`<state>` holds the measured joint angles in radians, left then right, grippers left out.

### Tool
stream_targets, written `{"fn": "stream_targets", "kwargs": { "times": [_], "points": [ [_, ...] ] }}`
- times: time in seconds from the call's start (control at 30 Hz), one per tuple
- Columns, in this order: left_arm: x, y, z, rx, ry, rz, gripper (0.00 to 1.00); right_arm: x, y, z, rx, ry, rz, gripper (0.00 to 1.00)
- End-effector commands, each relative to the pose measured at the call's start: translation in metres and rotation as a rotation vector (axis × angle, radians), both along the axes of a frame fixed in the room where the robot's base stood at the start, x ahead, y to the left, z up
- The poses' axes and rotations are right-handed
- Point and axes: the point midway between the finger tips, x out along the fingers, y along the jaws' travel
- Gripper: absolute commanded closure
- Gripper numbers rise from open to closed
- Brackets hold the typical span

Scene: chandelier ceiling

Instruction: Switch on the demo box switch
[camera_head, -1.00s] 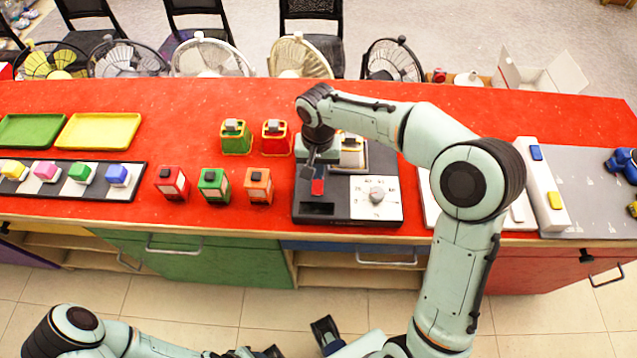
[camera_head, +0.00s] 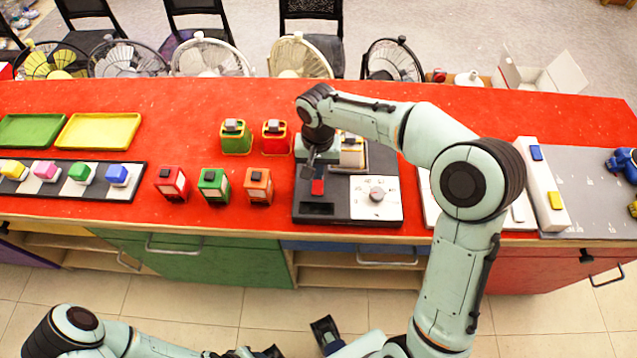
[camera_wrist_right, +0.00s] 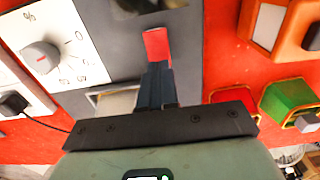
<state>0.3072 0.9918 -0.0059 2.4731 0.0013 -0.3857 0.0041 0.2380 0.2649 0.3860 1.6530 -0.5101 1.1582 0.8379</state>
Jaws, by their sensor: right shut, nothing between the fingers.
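The demo box (camera_head: 350,212) is a dark grey box on the red counter, with a white dial panel and grey knob (camera_head: 376,195) on its right. Its red switch (camera_head: 317,187) is left of the dial and also shows in the wrist view (camera_wrist_right: 156,43). My right gripper (camera_wrist_right: 158,68) is shut and empty, its fingertips at the edge of the red switch. I cannot tell whether they touch or press it. In the head view its arm hides part of the box's back left. Part of my left arm (camera_head: 75,330) shows low at the left; its jaw state is unclear.
Red, green and orange blocks (camera_head: 214,185) stand left of the box. Green and yellow trays (camera_head: 98,131) and a strip of coloured knobs (camera_head: 75,180) are farther left. A white bar with blue and yellow buttons (camera_head: 541,185) stands right. Fans line the far edge.

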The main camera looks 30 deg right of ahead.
Motion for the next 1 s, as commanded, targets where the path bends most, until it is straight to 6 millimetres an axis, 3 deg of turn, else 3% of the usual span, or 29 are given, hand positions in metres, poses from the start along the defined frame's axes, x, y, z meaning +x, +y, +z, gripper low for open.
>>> {"fn": "stream_targets", "kwargs": {
  "times": [1.0],
  "points": [
    [-0.004,0.0,-0.011,0.0,0.004,0.0,0.57,0.0,0.0,-0.016,0.001,0.001,0.0,1.0]
  ]
}}
